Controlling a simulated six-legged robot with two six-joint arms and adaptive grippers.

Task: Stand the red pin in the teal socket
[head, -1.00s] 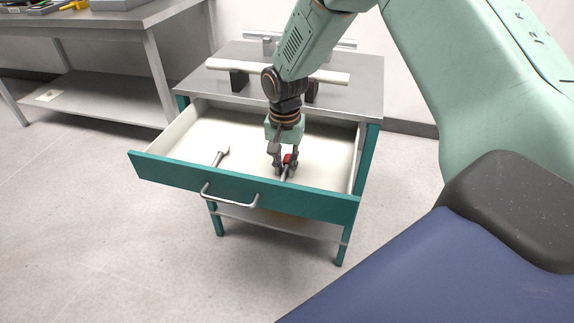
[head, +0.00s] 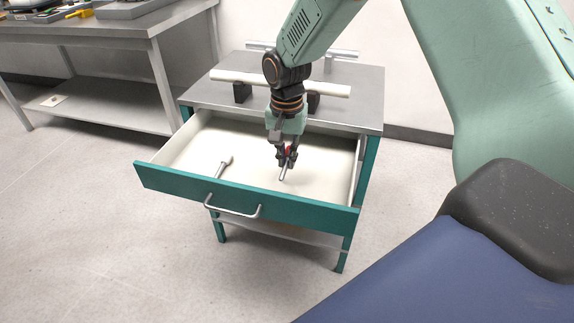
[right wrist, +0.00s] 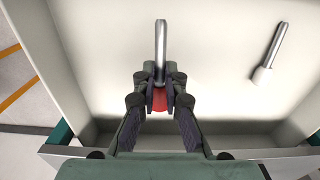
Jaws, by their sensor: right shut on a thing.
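The red pin has a red head and a bare metal shank (right wrist: 160,48). In the head view its shank (head: 284,174) points down and toward the drawer front. My right gripper (head: 286,158) is shut on its red head, which also shows between the fingers in the right wrist view (right wrist: 159,98). The gripper holds the pin inside the open drawer; I cannot tell how far above the floor it is. I do not see a teal socket. My left gripper is not in view.
A second pin with a pale head (head: 226,161) lies in the drawer, left of my gripper. The drawer's teal front (head: 180,182) and handle stand out from the cabinet. A white bar (head: 275,83) rests on black blocks on the cabinet top. A workbench (head: 90,30) stands left.

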